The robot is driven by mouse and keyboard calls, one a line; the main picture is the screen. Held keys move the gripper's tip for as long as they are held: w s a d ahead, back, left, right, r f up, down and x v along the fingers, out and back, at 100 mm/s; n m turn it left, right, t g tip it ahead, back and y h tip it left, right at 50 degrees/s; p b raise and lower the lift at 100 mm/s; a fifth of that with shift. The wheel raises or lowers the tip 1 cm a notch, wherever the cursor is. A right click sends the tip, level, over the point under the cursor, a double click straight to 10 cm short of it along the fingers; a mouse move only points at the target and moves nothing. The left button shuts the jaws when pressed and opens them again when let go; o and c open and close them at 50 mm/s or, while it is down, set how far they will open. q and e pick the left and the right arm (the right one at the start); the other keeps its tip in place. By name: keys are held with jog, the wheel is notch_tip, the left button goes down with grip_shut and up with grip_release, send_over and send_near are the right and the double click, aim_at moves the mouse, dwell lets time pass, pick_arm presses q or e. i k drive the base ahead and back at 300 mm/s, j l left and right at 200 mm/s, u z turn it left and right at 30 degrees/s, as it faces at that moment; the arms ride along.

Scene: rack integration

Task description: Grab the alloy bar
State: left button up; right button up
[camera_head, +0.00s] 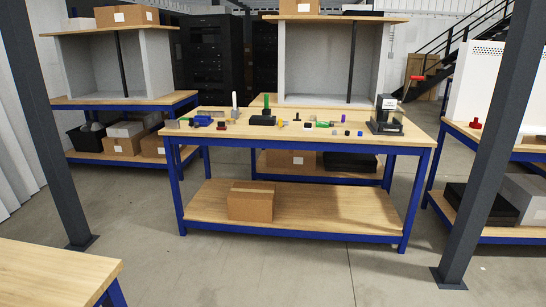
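A workbench (300,134) with a wooden top and blue frame stands a few steps ahead, with several small items on it. A small grey bar-like piece (172,124) lies at the left end of the top; I cannot tell if it is the alloy bar. A blue piece (203,120), a black block with a green upright part (263,117) and a green piece (323,124) lie along the top. The items are too small to identify surely. Neither of my grippers is in view.
A black press with a red handle (386,118) stands at the bench's right end. A cardboard box (251,202) sits on its lower shelf. Dark posts stand left (50,130) and right (485,150). A wooden tabletop (55,270) fills the lower left. Floor between is clear.

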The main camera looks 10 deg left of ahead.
aim_at(169, 124)
jog(key=i+u, duration=0.1)
jog(key=i, duration=0.55)
jog(key=i+u, duration=0.15)
jog(key=i, duration=0.45)
jog(key=i+l+u, duration=0.1)
jog(key=i, duration=0.55)
jog(key=i+l+u, duration=0.15)
jog(key=i, duration=0.45)
